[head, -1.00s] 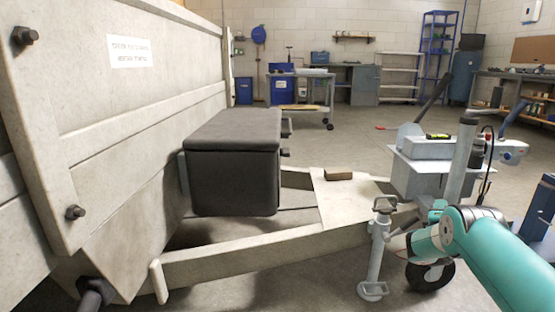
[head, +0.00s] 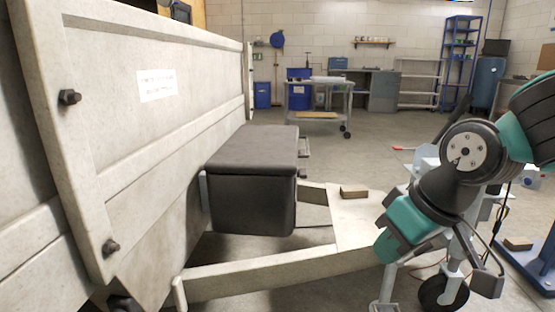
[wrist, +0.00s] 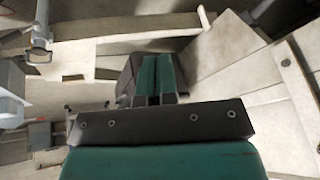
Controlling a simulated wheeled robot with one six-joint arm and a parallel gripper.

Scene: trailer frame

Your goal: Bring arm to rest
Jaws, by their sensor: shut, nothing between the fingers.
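My gripper (head: 388,246) is at the right in the head view, at the end of my teal and dark arm, which is bent with the gripper pointing down and left. It hangs in front of the trailer's pale drawbar frame (head: 240,280) and appears apart from it. In the wrist view my gripper (wrist: 157,72) shows its two teal-faced fingers side by side, shut and empty. The trailer's pale side panel (head: 165,120) fills the left of the head view. The arm hides part of the coupling area behind it.
A dark box (head: 252,195) sits on the trailer frame. A small brown block (head: 354,192) lies on the frame plate. A jockey wheel (head: 440,292) stands under the arm at lower right. A trolley (head: 318,100) stands farther back. Open concrete floor lies between.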

